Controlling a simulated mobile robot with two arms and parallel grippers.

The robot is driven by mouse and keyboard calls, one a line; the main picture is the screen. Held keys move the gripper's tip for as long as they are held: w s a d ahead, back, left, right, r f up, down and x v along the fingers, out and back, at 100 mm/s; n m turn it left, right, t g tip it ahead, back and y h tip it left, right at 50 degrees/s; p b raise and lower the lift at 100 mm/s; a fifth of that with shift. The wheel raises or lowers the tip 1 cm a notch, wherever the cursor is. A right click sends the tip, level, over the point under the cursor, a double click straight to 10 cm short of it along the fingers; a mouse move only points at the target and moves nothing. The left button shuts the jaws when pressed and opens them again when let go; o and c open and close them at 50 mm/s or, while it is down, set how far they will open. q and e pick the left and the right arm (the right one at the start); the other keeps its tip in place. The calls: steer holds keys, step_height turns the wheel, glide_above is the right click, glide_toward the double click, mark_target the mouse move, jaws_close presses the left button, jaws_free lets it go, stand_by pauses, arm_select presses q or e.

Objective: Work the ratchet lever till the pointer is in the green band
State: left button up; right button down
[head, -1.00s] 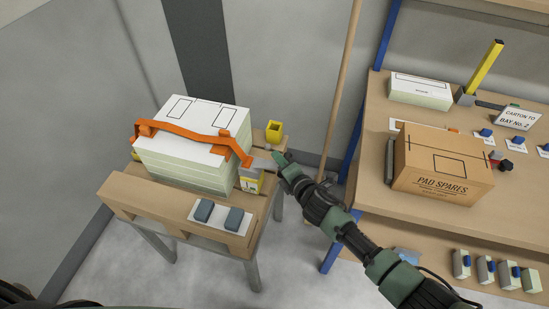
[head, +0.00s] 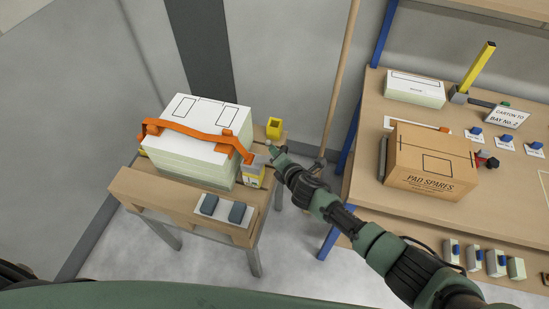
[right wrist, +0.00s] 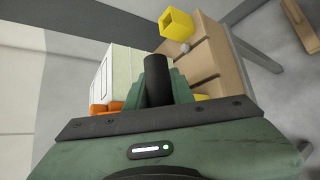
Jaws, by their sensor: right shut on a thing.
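The ratchet (head: 253,171) is a small grey and yellow unit at the right side of a white-topped stack (head: 190,166). An orange strap (head: 190,129) runs over the stack to it. My right gripper (head: 273,149) is shut on the lever just right of the ratchet. In the right wrist view the lever's black round grip (right wrist: 157,82) stands between the green fingers. The pointer and green band are too small or hidden to make out. My left gripper is not in view.
The stack sits on a wooden pallet stand (head: 150,193) with two dark blue pads (head: 222,210) in front. An open yellow box (head: 275,128) stands behind the gripper. A shelf (head: 372,190) with a carton (head: 430,165) is at the right. A wooden pole (head: 341,85) leans between them.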

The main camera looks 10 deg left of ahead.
steer(key=shift+a+r, duration=0.15)
steer(key=shift+r, duration=0.15)
